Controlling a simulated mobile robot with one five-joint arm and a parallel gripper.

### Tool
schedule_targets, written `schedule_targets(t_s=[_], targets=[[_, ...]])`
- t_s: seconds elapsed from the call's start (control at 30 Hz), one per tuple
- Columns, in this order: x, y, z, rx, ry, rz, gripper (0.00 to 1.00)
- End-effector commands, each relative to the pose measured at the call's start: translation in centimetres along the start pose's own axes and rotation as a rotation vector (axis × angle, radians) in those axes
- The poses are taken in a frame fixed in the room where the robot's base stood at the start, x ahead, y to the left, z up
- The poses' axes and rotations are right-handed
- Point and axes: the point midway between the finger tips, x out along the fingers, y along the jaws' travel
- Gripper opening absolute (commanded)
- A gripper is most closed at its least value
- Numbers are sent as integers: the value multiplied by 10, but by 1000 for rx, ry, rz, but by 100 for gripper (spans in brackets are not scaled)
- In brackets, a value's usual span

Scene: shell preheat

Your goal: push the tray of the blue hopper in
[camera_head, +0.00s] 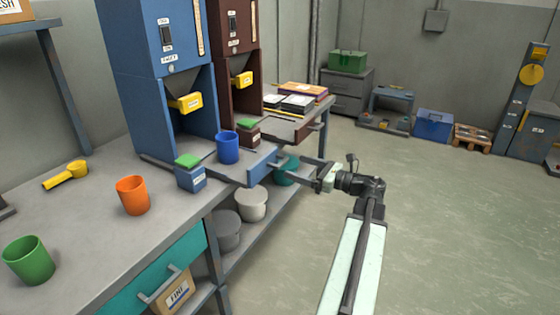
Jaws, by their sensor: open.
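The blue hopper (150,75) stands on the workbench at upper left, with a yellow lever on its front. Its tray (262,165) sticks out toward the right below it, with a blue front panel at the bench edge. A blue cup (228,148) stands on or just behind the tray's surface; I cannot tell which. My gripper (290,168) is open, to the right of the tray front, fingers pointing left toward it. Whether the fingertips touch the panel or a handle on it is unclear.
A dark red hopper (234,40) stands beside the blue one. A small blue box with green top (190,173), an orange cup (133,195) and a green cup (28,260) stand on the bench. Pots (252,204) sit on the lower shelf.

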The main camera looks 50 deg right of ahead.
Motion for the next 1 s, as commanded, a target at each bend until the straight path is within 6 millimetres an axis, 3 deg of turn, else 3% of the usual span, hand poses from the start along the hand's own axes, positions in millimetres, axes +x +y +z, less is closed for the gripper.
schedule_targets(t_s=[0.3, 0.43, 0.7, 1.0], targets=[[56, 0, 0, 0, 0, 2, 90], [67, 0, 0, 0, 0, 0, 90], [68, 0, 0, 0, 0, -2, 87], [67, -1, 0, 0, 0, -2, 4]])
